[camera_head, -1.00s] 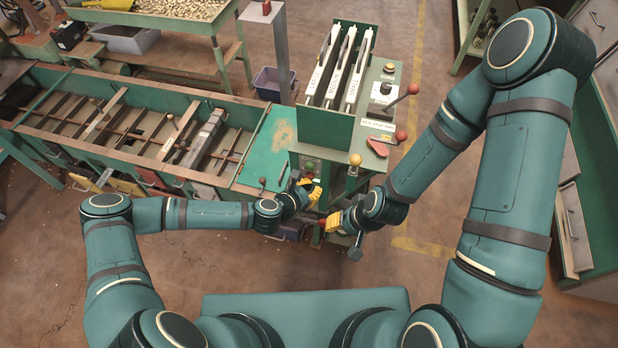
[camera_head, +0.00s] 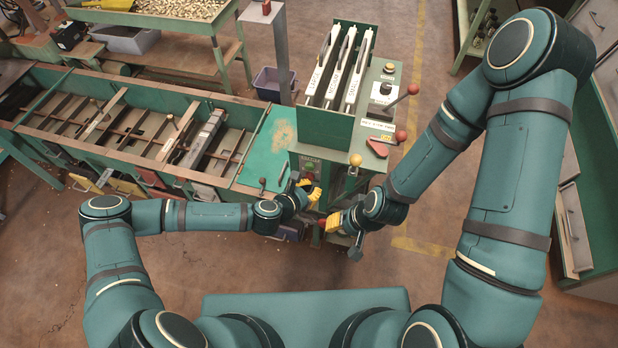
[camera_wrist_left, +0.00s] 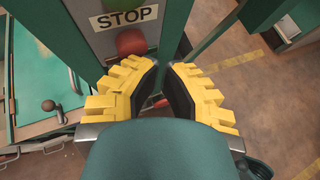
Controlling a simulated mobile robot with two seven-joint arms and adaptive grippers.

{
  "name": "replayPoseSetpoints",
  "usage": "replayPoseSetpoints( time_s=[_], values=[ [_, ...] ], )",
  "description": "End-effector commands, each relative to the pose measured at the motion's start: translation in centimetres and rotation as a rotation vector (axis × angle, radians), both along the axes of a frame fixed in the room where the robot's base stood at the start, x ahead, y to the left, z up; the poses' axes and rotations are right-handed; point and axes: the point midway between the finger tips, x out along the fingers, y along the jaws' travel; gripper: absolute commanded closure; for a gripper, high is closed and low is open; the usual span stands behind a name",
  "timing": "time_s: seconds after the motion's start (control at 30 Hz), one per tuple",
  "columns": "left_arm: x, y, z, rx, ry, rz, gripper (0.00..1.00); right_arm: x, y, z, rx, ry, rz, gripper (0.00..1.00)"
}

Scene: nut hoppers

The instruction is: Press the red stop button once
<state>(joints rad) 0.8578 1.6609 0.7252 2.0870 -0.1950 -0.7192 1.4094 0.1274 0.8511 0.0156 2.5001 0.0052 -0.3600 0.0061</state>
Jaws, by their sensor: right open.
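The red stop button (camera_wrist_left: 131,41) sits under a white STOP label (camera_wrist_left: 123,17) on a grey panel in the left wrist view. My left gripper (camera_wrist_left: 164,66) has yellow fingers with dark pads and a narrow gap between the tips. It is empty, and its tips appear just below and right of the button. I cannot tell how far the tips are from it in depth. In the head view my left gripper (camera_head: 309,190) is at the front of the green machine, where the button is hardly visible. My right gripper (camera_head: 332,222) is lower right, open, its fingertips small.
A long green trough bench (camera_head: 130,130) stands at left. The floor (camera_head: 430,215) at right of the machine is clear.

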Motion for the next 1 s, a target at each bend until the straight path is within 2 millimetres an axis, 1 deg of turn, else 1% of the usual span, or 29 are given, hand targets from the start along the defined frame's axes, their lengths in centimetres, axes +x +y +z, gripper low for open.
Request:
replayPoseSetpoints(
  time_s=[0.2,0.57,1.0],
  values=[
    [-1.0,0.3,0.0,-0.001,0.001,0.000,1.00,0.0,0.0,0.1,0.000,0.000,0.000,0.60],
    [-1.3,0.4,0.0,-0.001,0.002,-0.001,1.00,0.0,0.0,0.1,0.000,0.000,0.000,0.60],
    [-4.9,1.6,0.0,-0.001,0.003,-0.001,1.00,0.0,0.0,0.4,0.000,0.000,0.000,0.60]
  ],
)
